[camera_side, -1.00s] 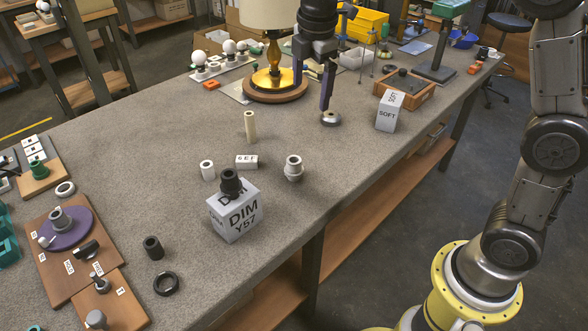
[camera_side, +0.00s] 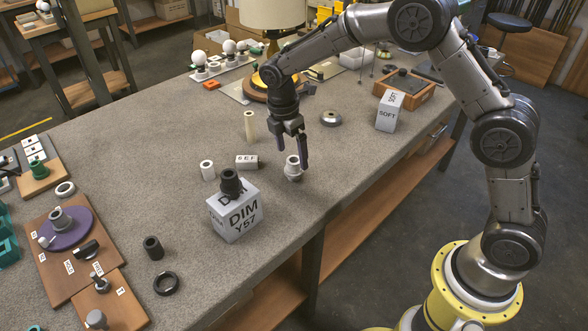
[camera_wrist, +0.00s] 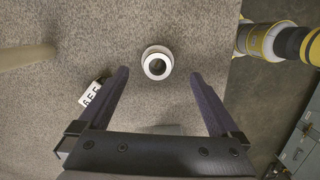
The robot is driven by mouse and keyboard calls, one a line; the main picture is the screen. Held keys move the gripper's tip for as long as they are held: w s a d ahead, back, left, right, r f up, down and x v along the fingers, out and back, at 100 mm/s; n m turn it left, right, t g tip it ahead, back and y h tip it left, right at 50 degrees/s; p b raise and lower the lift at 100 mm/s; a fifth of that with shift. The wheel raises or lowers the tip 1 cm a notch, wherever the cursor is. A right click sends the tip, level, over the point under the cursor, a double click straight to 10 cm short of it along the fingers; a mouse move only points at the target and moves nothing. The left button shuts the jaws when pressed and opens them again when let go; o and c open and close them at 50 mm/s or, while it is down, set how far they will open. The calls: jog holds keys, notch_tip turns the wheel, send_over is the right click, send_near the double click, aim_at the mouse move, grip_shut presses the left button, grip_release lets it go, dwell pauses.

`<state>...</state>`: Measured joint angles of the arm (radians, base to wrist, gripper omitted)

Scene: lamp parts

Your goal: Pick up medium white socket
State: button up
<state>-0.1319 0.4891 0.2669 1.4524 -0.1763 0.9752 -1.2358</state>
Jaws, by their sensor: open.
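A white socket (camera_side: 293,170) with a stepped, ring-shaped body and dark hole stands upright on the grey bench. In the wrist view, the socket (camera_wrist: 157,64) shows from above, between the fingertip lines and a little beyond them. My gripper (camera_side: 291,162) is open, with its fingers pointing down around the socket; one finger partly overlaps it in the side view. The wrist view shows my gripper (camera_wrist: 160,73) with nothing held; I cannot tell whether a finger touches the socket. A smaller white cylinder (camera_side: 207,170) stands farther left.
A small lettered block (camera_side: 246,162) lies left of the socket, and a tall cream tube (camera_side: 250,126) stands behind it. The DIM Y57 box (camera_side: 235,212) with a black part (camera_side: 230,181) on top is in front left. The bench edge is close on the right.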

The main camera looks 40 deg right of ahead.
aim_at(294, 164)
jog(key=shift+w+d+f, duration=0.1)
jog(key=shift+d+f, duration=0.1)
jog(key=shift+f, duration=0.7)
jog(key=shift+d+f, duration=0.15)
jog(key=shift+f, duration=0.75)
jog(key=shift+w+d+f, duration=0.1)
jog(key=shift+d+f, duration=0.1)
jog(key=shift+f, duration=0.7)
jog(key=c, duration=1.5)
